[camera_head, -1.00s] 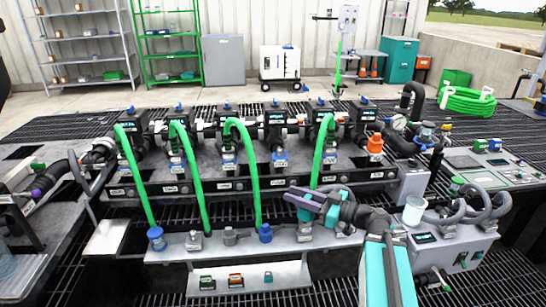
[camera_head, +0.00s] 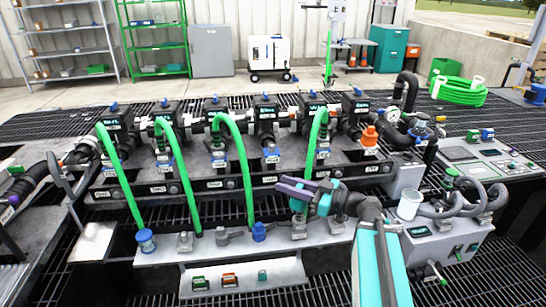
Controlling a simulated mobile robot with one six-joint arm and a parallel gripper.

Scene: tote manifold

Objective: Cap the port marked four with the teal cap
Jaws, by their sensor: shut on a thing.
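My gripper (camera_head: 292,196) reaches in from the lower right with its purple fingers over the front rail. It is shut on a small teal piece, which looks like the teal cap (camera_head: 298,206), though the fingers hide most of it. The manifold (camera_head: 225,185) carries a row of black-bodied ports with labels too small to read. The fourth port from the left (camera_head: 271,160) has a blue collar and no hose. An orange cap (camera_head: 370,136) sits on the far-right port. My gripper is in front of and below the ports, apart from them.
Green hoses (camera_head: 244,165) arch from several ports toward the front rail (camera_head: 215,250); one passes behind my gripper. A lower shelf (camera_head: 285,268) holds three small coloured items. A control box (camera_head: 440,250) with grey pipes and a white cup (camera_head: 409,204) stands right.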

